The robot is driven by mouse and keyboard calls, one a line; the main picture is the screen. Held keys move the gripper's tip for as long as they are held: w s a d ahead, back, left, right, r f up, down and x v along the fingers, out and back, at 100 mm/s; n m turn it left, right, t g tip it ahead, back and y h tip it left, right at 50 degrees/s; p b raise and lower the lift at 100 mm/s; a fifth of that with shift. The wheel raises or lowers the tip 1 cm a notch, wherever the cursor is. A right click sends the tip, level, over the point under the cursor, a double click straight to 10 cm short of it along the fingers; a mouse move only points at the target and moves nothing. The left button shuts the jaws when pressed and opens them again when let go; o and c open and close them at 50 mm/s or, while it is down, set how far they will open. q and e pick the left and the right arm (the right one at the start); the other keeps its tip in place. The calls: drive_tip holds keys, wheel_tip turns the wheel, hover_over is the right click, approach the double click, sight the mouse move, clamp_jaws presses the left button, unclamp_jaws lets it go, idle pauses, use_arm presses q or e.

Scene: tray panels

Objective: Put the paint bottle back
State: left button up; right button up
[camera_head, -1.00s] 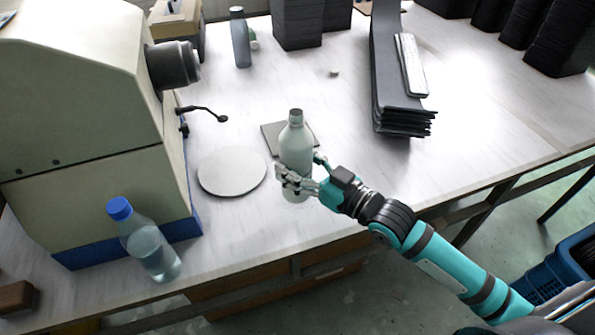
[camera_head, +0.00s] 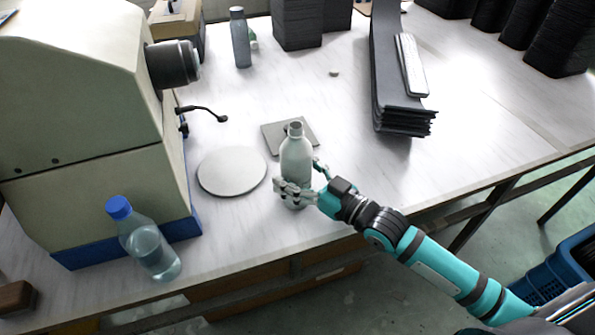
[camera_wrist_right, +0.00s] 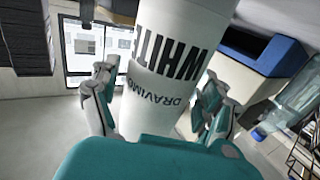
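The white paint bottle (camera_head: 296,158) stands upright near the front edge of the table in the head view. My right gripper (camera_head: 292,193) is shut around its lower part. In the right wrist view, the bottle (camera_wrist_right: 160,75) is between my fingers, with lettering reading "WHITE" upside down. Whether the bottle's base touches the table cannot be told. A grey square plate (camera_head: 273,137) lies just behind the bottle, partly hidden by it. A round pale disc (camera_head: 231,172) lies to the left of the bottle. My left gripper is not in view.
A large beige machine (camera_head: 85,110) stands at the left, with a blue-capped water bottle (camera_head: 150,250) in front of it. A grey bottle (camera_head: 240,38) stands at the back. Stacked dark panels (camera_head: 388,80) are at the right. The table's middle right is clear.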

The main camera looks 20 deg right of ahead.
drive_tip(key=shift+r, duration=0.25)
drive_tip(key=v, duration=1.2)
drive_tip(key=shift+s+f, duration=0.1)
